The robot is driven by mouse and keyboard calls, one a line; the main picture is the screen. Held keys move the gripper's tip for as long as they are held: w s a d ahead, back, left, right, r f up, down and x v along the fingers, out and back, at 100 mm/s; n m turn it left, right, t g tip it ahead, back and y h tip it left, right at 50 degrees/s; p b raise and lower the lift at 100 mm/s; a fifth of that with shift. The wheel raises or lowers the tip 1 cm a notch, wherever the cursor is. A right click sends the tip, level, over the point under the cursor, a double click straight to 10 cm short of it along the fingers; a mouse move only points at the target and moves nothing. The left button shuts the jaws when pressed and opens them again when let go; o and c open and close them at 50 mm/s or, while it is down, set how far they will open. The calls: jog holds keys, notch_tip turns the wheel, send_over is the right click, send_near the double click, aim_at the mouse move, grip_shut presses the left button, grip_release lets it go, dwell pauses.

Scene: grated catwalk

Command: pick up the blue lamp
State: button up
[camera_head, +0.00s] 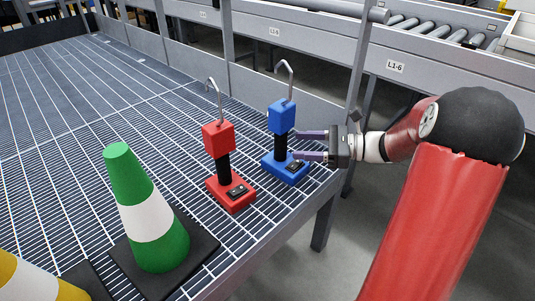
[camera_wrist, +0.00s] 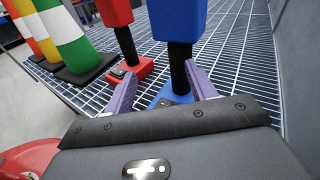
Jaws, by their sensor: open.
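The blue lamp (camera_head: 282,116) stands upright on the grating, with a blue head, a black stem, a blue base and a grey hook on top. My gripper (camera_head: 296,145) comes in from the right at the height of its stem. The jaws are open, with purple fingers. In the wrist view the lamp's black stem (camera_wrist: 180,70) stands just beyond and between the two fingers (camera_wrist: 165,85). I cannot tell whether a finger touches it. Part of the blue base is hidden behind the gripper in the wrist view.
A similar red lamp (camera_head: 219,138) stands close to the left of the blue one. A green and white cone (camera_head: 150,222) stands further left and nearer, beside a yellow and white cone (camera_head: 30,280). A metal rail (camera_head: 300,95) runs behind. The catwalk grating (camera_head: 60,110) is clear at left.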

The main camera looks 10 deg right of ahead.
aim_at(281, 137)
jog(key=shift+w+d+f+m+t+y, duration=0.25)
jog(key=shift+w+d+m+t+y, duration=0.15)
jog(key=shift+w+d+m+t, duration=0.45)
jog(key=shift+w+a, duration=0.35)
jog(key=shift+a, duration=0.05)
jog(key=x, duration=0.3)
jog(key=b+x, duration=0.1)
jog(key=x, duration=0.2)
jog(key=shift+w+a+f, duration=0.2)
jog(key=shift+a+f, duration=0.05)
jog(key=shift+a, duration=0.15)
jog(key=shift+c, duration=0.5)
grip_shut()
